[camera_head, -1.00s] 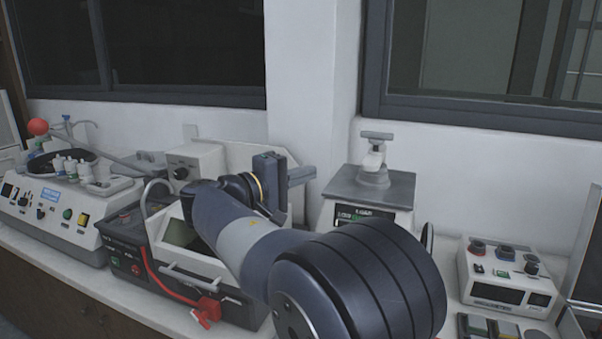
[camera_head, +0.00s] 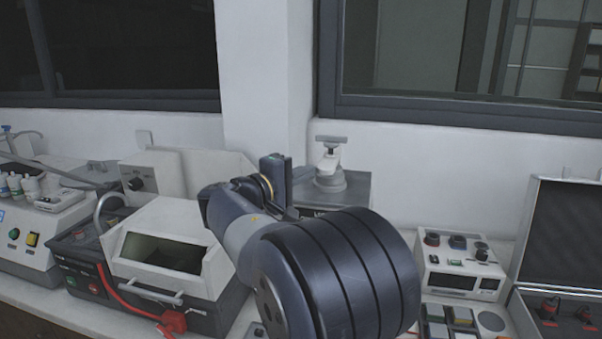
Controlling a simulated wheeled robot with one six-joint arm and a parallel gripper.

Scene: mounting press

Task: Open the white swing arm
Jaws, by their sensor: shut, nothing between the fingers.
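The mounting press (camera_head: 353,190) stands on the bench behind my arm, with a dark grey flat top. The white swing arm (camera_head: 329,158) sits over a round grey collar on that top, with a grey T-shaped handle (camera_head: 331,140) above it. Whether the fingertips touch the press cannot be told. My arm hides the press's front and lower part.
A white control box (camera_head: 461,268) is at right, beside an open black case (camera_head: 571,235). A wall and window frame lie behind the bench.

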